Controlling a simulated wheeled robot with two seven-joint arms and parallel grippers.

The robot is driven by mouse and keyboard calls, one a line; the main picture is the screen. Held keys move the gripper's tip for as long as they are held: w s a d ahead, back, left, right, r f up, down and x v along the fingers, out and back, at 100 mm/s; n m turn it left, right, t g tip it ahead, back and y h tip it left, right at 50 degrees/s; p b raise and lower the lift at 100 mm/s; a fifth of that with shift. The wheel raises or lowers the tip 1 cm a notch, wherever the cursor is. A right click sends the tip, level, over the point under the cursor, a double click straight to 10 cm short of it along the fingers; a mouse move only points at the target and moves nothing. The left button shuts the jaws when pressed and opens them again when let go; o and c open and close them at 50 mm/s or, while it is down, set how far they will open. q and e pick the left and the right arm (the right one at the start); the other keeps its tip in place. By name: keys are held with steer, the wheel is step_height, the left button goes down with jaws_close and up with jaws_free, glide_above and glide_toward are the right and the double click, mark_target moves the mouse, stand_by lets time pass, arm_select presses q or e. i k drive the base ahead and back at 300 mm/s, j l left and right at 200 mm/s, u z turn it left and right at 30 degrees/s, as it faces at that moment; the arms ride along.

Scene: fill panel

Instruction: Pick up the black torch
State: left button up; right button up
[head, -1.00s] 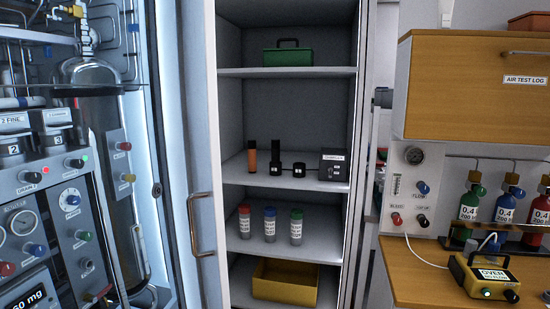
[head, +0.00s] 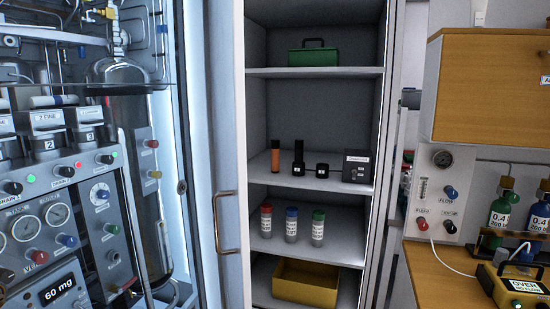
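A slim black upright object (head: 298,157), which looks like the black torch, stands on the middle shelf (head: 270,186) of the open cabinet. An orange and black upright object (head: 275,155) stands just left of it. A short black round object (head: 322,170) is close on its right, and a black box with a white label (head: 356,167) stands further right. Neither of my grippers is in view.
The cabinet door (head: 214,150) stands open at the left, its handle (head: 230,222) sticking out. Bottles with red, blue and green caps (head: 291,225) stand one shelf below. A yellow bin (head: 305,281) is at the bottom, a green case (head: 313,56) above. A wooden bench is at right.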

mark_target(298, 143)
steer(key=u, duration=0.4)
steer(key=i+u, duration=0.1)
steer(key=u, duration=0.3)
steer(key=l+u, duration=0.1)
steer(key=u, duration=0.35)
steer(key=i+u, duration=0.1)
steer(key=u, duration=0.3)
steer(key=l+u, duration=0.15)
steer(key=u, duration=0.25)
steer(key=l+u, duration=0.35)
steer(key=i+l+u, duration=0.15)
steer(key=u, duration=0.15)
steer(key=i+l+z, duration=0.15)
steer(key=l, duration=2.6)
steer(key=l+z, duration=0.15)
steer(key=z, duration=0.3)
steer(key=l+z, duration=0.2)
steer(key=z, duration=0.3)
steer(key=i+l+z, duration=0.1)
steer(key=z, duration=0.35)
